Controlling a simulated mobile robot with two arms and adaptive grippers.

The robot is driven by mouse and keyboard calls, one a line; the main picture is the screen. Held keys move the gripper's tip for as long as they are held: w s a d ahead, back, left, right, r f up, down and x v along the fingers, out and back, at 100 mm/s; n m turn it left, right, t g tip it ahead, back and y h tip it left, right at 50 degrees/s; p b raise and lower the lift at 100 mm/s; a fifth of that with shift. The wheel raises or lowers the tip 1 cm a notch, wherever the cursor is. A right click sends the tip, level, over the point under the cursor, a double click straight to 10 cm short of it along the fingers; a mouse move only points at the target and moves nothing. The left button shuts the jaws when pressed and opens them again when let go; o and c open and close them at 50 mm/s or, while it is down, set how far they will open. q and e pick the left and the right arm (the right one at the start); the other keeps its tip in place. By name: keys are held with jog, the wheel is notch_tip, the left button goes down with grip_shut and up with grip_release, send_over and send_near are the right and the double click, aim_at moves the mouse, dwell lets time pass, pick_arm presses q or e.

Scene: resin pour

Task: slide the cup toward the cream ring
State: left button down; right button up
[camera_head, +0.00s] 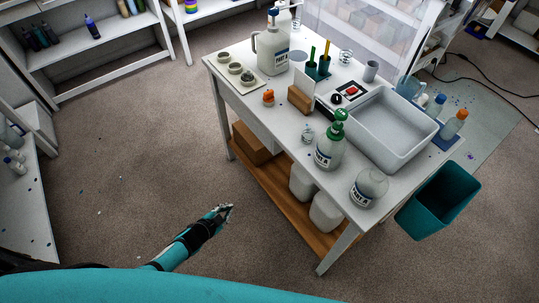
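A small grey cup (371,71) stands upright near the back right edge of the white table (285,105). I cannot make out a cream ring for sure. A pale tray (238,83) at the table's left end holds a few small round pieces with dark centres. My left gripper (227,210) is over the carpet, in front of and to the left of the table, well apart from the cup. It is too small to tell whether its fingers are open or shut. My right gripper is not in view.
A large jug (272,52), a green-topped pump bottle (330,149), a round bottle (369,188) and a deep white tray (432,132) crowd the table. A teal bin (437,201) is at its right side.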

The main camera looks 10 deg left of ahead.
pick_arm(q)
jog(key=s+f+n+g+y, duration=0.1)
jog(key=s+f, duration=0.4)
jog(key=s, duration=0.7)
jog(key=s+f+n+g+y, duration=0.1)
jog(key=s+f+n+g, duration=0.3)
jog(key=s, duration=0.8)
jog(key=s+f+n+g+y, duration=0.1)
jog(key=s+f+n+g, duration=0.2)
jog(key=s, duration=0.9)
notch_tip(320, 180, down, 4)
jog(key=shift+s+r+g+b, duration=0.1)
jog(key=shift+s+g+b, duration=0.25)
jog(key=shift+g, duration=0.35)
